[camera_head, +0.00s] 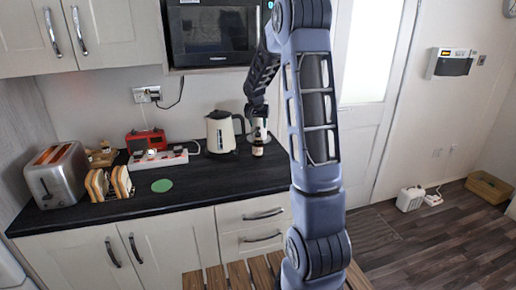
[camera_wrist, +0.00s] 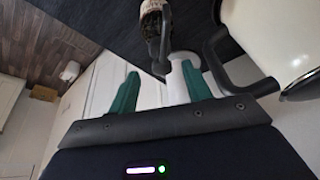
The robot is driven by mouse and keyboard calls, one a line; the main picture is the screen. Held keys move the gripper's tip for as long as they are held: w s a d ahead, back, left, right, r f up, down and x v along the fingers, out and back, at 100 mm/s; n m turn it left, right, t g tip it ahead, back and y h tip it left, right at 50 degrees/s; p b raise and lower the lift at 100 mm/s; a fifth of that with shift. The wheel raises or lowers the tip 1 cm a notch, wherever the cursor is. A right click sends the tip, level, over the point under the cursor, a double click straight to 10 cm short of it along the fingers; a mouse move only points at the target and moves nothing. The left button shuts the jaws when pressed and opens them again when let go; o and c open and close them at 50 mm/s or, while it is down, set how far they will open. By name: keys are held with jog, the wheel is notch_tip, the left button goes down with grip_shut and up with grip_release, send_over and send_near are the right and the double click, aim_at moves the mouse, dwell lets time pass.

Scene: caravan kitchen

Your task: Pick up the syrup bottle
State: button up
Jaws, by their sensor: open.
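The syrup bottle (camera_head: 258,149) is small and dark with a pale label. It stands on the dark counter, right of the cream kettle, just below my arm's end in the head view. In the wrist view a brown labelled bottle (camera_wrist: 152,22), likely the same one, shows at the top, beyond my fingertips. My gripper (camera_wrist: 160,70) is open, its two green fingers apart, with no bottle between them. The fingers are too small to make out clearly in the head view. A pale rounded shape (camera_wrist: 179,62) lies by the right finger; I cannot tell what it is.
The cream kettle (camera_head: 221,132) stands close left of the bottle; its black handle (camera_wrist: 222,62) is near my right finger. A power strip (camera_head: 158,158), red radio (camera_head: 146,141), toaster (camera_head: 57,174) and bread rack (camera_head: 108,184) are further left. A microwave (camera_head: 213,32) hangs above. The front counter is mostly clear.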

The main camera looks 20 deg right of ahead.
aim_at(258, 127)
jog(key=shift+w+f, duration=0.4)
jog(key=shift+x, duration=2.45)
jog(key=shift+d, duration=0.1)
grip_shut()
